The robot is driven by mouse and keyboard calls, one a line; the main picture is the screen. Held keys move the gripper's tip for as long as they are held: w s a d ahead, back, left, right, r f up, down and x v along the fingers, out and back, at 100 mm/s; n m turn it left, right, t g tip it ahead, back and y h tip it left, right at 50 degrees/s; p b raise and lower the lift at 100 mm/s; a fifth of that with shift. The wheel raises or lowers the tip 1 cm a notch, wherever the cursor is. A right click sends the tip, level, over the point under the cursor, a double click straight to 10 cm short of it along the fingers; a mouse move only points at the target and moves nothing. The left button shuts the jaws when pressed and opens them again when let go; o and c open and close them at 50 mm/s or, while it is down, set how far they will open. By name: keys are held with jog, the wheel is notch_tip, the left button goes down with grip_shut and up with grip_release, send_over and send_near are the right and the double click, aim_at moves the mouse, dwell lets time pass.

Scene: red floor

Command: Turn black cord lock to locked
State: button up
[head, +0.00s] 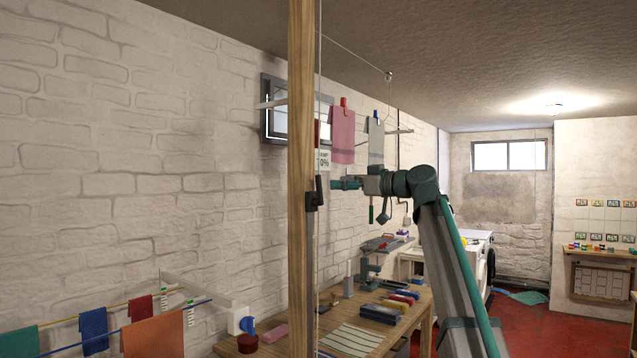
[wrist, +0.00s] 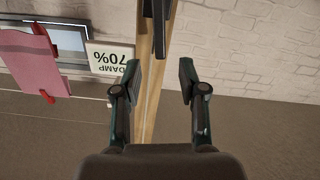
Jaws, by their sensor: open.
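The black cord lock (head: 312,200) is mounted on the wooden post (head: 301,110), with a dark lever part standing upright beside it in the head view. In the wrist view the black cord lock (wrist: 160,28) shows at the top centre, partly cut off by the frame edge. A thin pale cord (head: 319,270) runs along the post. My gripper (head: 345,183) is just right of the post at about the lock's height. In the wrist view my gripper (wrist: 158,70) is open and empty, its fingers on either side of the post's line and apart from the lock.
A pink towel (head: 342,135) and a grey towel (head: 376,140) hang behind the post. A sign reading DAMP 70% (wrist: 109,58) is close to the left finger. A workbench (head: 410,315) with tools and blocks stands below. A drying rack (head: 150,310) is at lower left.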

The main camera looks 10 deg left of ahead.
aim_at(320, 183)
jog(key=p+x, duration=0.2)
jog(key=x, duration=0.6)
jog(key=shift+w+a, duration=0.15)
jog(key=shift+a, duration=0.1)
grip_shut()
